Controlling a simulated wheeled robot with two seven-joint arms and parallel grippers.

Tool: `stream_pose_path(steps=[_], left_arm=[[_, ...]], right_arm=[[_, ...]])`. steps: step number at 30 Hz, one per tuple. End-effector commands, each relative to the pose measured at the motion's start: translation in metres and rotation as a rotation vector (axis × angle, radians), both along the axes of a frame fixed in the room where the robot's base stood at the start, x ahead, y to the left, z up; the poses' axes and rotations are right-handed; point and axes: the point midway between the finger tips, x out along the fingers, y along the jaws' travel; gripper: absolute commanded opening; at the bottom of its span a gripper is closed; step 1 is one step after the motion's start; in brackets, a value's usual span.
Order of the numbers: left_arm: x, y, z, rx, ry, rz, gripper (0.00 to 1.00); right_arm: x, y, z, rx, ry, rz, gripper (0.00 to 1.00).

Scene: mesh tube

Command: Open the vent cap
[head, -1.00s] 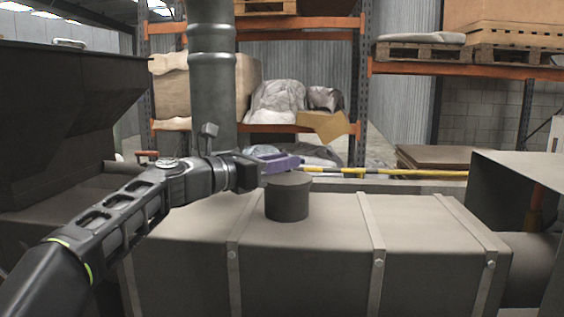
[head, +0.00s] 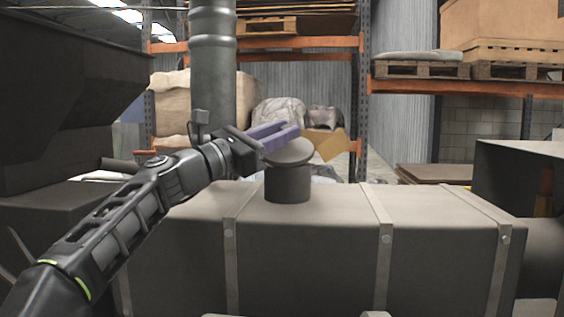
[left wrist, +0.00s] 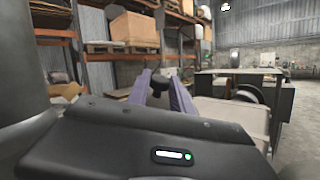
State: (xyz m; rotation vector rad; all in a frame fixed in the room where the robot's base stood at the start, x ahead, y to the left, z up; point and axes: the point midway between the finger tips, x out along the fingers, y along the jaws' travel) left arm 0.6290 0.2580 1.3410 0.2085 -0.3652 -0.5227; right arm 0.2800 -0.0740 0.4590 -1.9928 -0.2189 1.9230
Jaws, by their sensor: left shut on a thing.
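The vent cap (head: 290,153) is a round grey disc. In the head view it is tilted, raised at its left side over the dark cylindrical vent pipe (head: 287,186) on top of the long grey box. My left gripper (head: 288,130), with purple fingers, is at the upper left of the cap and shut on it. In the left wrist view the purple fingers (left wrist: 161,90) stand on either side of a small dark piece (left wrist: 160,83); the fingers partly hide the grip. My right gripper is not in view.
The grey box (head: 310,245) with raised straps fills the front. A thick vertical duct (head: 213,70) stands behind my left arm, and a dark hopper (head: 70,100) is at the left. Orange racks (head: 460,90) with pallets stand behind. The box top right of the pipe is clear.

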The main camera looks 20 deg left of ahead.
Motion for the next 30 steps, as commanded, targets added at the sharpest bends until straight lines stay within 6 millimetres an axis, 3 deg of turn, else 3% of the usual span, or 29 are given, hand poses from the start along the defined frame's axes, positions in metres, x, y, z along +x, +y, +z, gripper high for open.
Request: stream_pose_path(steps=[1, 9, 25, 26, 30], left_arm=[[-0.002, -0.001, -0.008, 0.008, -0.033, -0.001, 0.0], [-0.01, -0.003, 0.002, 0.043, -0.164, -0.002, 0.0], [-0.013, -0.004, 0.008, 0.054, -0.198, -0.001, 0.0], [-0.013, -0.004, 0.008, 0.054, -0.198, -0.001, 0.29], [-0.013, -0.004, 0.008, 0.053, -0.197, -0.001, 0.41]], right_arm=[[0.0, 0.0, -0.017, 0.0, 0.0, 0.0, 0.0], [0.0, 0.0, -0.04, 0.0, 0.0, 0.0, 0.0], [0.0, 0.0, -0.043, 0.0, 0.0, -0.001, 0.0], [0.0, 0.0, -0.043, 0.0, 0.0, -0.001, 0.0], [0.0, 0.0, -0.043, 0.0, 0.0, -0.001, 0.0]])
